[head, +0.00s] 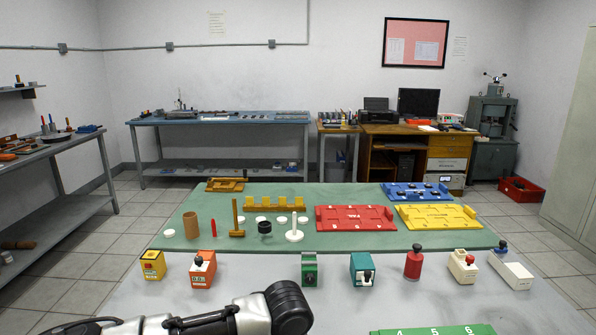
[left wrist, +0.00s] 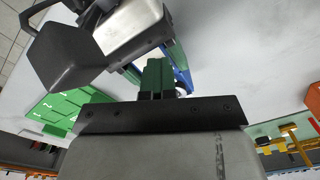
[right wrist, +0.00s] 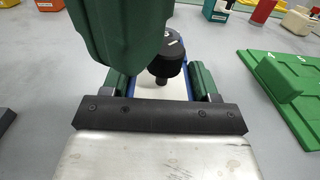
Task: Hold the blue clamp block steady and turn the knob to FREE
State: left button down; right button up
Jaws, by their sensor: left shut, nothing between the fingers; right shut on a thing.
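The blue clamp block (right wrist: 178,91) has a pale top with blue edges and stands between the two green fingers of my right gripper (right wrist: 160,82), which is shut on it. A black knob (right wrist: 167,62) with a pale mark rises from its top. In the right wrist view, a large green finger shape, apparently my left gripper's, covers the area left of the knob. In the left wrist view, my left gripper (left wrist: 157,66) has its green fingers together, empty, beside the blue edge of the block (left wrist: 181,58). FREE lettering is not readable. The head view does not show the block.
A green numbered tray (head: 435,331) lies right of the block, also in the right wrist view (right wrist: 292,90). A row of small coloured blocks, including a green one (head: 309,270) and a teal one (head: 361,268), stands farther back before the green mat (head: 345,240). Grey tabletop between is clear.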

pick_arm(q)
jog(key=shift+s+d+f, duration=0.3)
jog(key=shift+s+d, duration=0.15)
jog(key=shift+d, duration=0.05)
jog(key=shift+s+d+f, duration=0.25)
jog(key=shift+s+d, duration=0.15)
jog(key=shift+d, duration=0.05)
jog(key=shift+s, duration=0.3)
notch_tip(320, 180, up, 6)
jog(key=shift+w+a+r, duration=0.15)
jog(key=shift+w, duration=0.1)
